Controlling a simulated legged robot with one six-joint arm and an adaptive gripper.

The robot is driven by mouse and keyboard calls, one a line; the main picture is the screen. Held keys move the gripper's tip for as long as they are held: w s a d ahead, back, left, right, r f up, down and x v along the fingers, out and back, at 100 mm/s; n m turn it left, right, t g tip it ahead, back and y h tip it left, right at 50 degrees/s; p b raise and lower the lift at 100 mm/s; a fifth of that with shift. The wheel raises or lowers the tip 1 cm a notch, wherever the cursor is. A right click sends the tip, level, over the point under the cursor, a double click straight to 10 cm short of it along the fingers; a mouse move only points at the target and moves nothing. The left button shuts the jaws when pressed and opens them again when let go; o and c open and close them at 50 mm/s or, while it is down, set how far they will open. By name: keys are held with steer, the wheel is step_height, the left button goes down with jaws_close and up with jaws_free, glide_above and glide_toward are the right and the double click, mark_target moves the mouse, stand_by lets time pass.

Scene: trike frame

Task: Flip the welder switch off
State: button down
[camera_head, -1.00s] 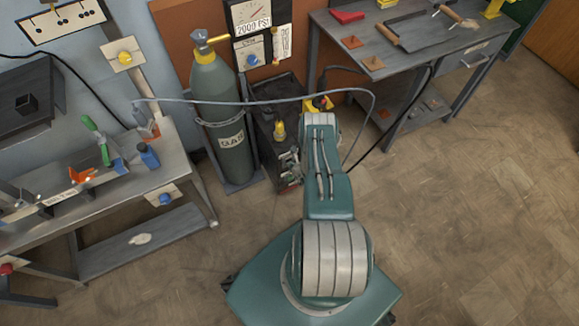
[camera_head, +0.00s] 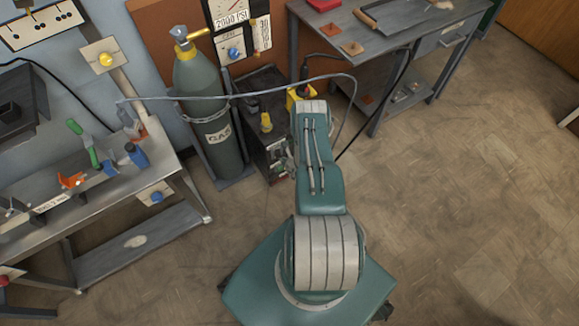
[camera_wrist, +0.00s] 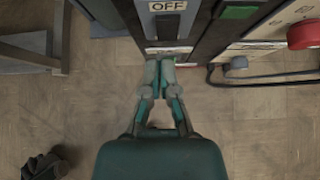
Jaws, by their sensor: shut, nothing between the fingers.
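The welder (camera_head: 258,88) is a dark box on the floor between the gas cylinder and the workbench. In the wrist view its front panel has an OFF label (camera_wrist: 168,6) above a dark switch (camera_wrist: 166,27). My gripper (camera_wrist: 160,64) is shut and empty, with its fingertips just below the switch, by the panel's lower edge. I cannot tell whether the tips touch the panel. In the head view my arm hides most of the gripper and part of the welder front. The switch position is hard to read.
A gas cylinder (camera_head: 209,110) stands left of the welder, with a cable crossing above. A red knob (camera_wrist: 305,34) and a green block (camera_wrist: 238,12) are right of the switch. A workbench (camera_head: 160,185) is at left, another table (camera_head: 340,35) at back right. Floor at right is clear.

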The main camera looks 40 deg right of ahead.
steer(key=shift+s+r, duration=3.1)
steer(key=shift+r, duration=0.75)
steer(key=w+a+r+n+t+y, duration=0.1)
steer(key=w+a+r+n+y, duration=0.25)
steer(key=w+r, duration=0.4)
steer(key=w+a+r+n+t+y, duration=0.1)
steer(key=w+a+r+n+y, duration=0.25)
steer(key=r, duration=0.75)
steer(key=w+a+r+n+g+y, duration=0.1)
steer(key=a+r+n+g+y, duration=0.1)
steer(key=a+r+n, duration=0.65)
steer(key=w+a+r+n+g+y, duration=0.1)
steer(key=w+a+r+n+g, duration=0.3)
steer(key=r, duration=0.8)
steer(key=s+a+r+n+g+h, duration=0.1)
steer(key=s+a+r+n+g, duration=0.1)
steer(key=s+a+r+n, duration=1)
steer(key=s+r+n+t+h, duration=0.1)
steer(key=s+r+n+h, duration=0.2)
steer(key=s+r, duration=0.2)
steer(key=s+r+n+h, duration=0.3)
steer(key=s+r+n, duration=0.1)
steer(key=s, duration=0.7)
steer(key=shift+s+d+r+t+h, duration=0.2)
steer(key=shift+s+r+t+h, duration=0.2)
steer(key=shift+r, duration=0.2)
